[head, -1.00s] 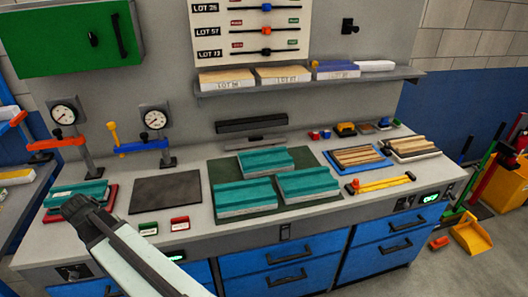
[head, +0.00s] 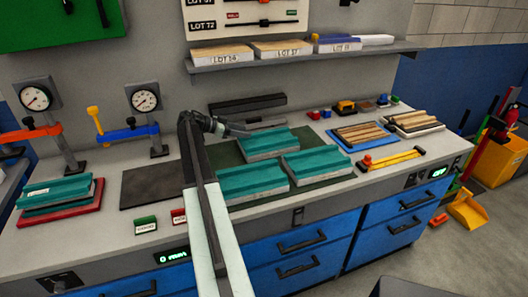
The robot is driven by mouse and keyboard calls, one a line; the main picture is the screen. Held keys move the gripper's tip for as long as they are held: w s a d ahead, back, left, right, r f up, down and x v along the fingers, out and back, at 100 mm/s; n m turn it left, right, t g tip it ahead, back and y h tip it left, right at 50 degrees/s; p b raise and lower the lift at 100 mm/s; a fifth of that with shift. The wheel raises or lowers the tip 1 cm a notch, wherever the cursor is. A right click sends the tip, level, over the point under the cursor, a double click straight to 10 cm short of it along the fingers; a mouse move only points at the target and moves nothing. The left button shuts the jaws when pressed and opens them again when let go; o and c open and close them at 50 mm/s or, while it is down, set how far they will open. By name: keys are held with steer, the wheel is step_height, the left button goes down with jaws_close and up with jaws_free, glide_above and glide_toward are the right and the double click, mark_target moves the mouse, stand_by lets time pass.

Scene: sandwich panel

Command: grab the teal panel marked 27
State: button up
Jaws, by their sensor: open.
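Three teal panels lie on a dark green mat (head: 226,155): a back one (head: 268,143), a front left one (head: 252,182) and a front right one (head: 318,164). A further teal panel (head: 58,190) lies on a red base (head: 88,212) at the far left. I cannot read a 27 on any of them. My gripper (head: 240,130) is above the mat's back left corner, near the back panel's left end. It appears empty and apart from the panels. My arm hides part of the mat's left side.
Gauges (head: 143,98) and clamps with orange and blue arms stand at the back left. A dark plate (head: 150,186) lies left of my arm. A blue tray of wooden strips (head: 360,136) and a yellow tool (head: 392,158) are at right. A shelf (head: 300,58) overhangs the back.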

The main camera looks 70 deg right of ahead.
mark_target(260, 133)
steer(key=shift+s+d+r, duration=0.1)
steer(key=shift+s+d, duration=0.1)
steer(key=shift+d, duration=0.2)
steer(key=shift+b+x, duration=0.4)
steer(key=shift+x, duration=0.65)
steer(key=x, duration=0.2)
steer(key=b+x, duration=0.1)
steer(key=x, duration=0.3)
steer(key=shift+r+b, duration=0.3)
steer(key=shift+b, duration=0.05)
steer(key=shift+r, duration=0.1)
jaws_close()
